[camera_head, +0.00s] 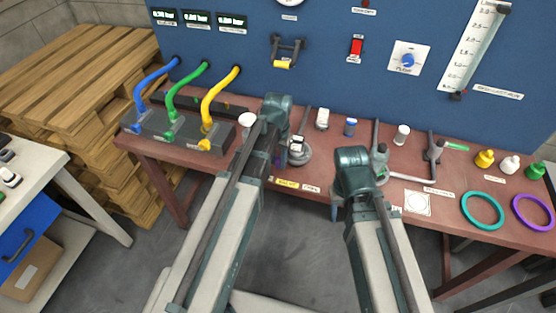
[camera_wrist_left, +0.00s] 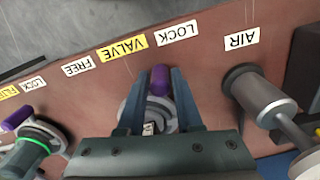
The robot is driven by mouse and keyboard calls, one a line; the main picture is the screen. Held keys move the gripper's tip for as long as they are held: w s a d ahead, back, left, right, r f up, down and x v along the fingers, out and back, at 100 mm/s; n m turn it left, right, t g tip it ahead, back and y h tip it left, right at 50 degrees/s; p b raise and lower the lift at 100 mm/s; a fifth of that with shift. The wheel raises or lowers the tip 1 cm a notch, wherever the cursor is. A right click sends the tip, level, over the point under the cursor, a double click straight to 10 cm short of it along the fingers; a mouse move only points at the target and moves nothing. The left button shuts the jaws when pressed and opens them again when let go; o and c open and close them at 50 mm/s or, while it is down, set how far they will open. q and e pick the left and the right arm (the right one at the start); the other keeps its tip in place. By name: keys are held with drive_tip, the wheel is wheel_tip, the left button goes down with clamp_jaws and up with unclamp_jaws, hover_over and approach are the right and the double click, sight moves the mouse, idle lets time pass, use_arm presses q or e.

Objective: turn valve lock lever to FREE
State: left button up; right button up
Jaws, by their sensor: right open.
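The valve lock lever has a purple handle (camera_wrist_left: 160,80) on a round grey base. In the left wrist view the handle points to between the yellow VALVE label (camera_wrist_left: 123,47) and the white LOCK label (camera_wrist_left: 178,33). The FREE label (camera_wrist_left: 77,69) is further left there. My left gripper (camera_wrist_left: 155,72) is open, with one finger on each side of the handle; contact is unclear. In the head view my left gripper (camera_head: 279,150) is at the lever, which it mostly hides. My right gripper (camera_head: 354,178) is open above the bench's front edge, its fingers mostly hidden.
Hoses (camera_head: 215,95) plug in at the bench's left. The blue panel (camera_head: 335,80) rises behind.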

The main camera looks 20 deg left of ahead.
use_arm(q)
clamp_jaws()
idle(1.1)
